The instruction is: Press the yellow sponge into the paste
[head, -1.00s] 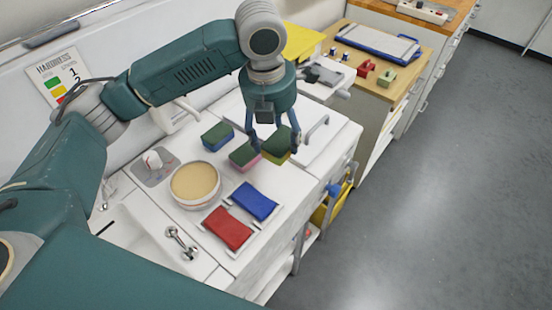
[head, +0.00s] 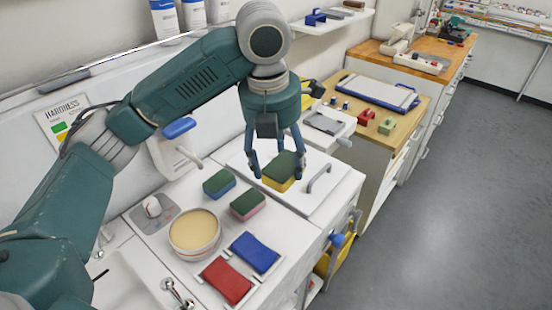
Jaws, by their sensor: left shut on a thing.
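My left gripper (head: 274,174) is shut on the yellow sponge (head: 279,186), which has a dark green top. It holds the sponge over the white worktop, behind and to the right of the other sponges. The tan paste (head: 194,230) fills a round white tub in front of it, to the left, and its surface looks smooth. My right gripper is not in view.
A blue sponge (head: 219,184) and a pink sponge (head: 248,204), both green-topped, stand between the tub and my gripper. Red (head: 228,279) and blue (head: 254,252) pads lie right of the tub. A worktop handle (head: 319,178) rises to the right.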

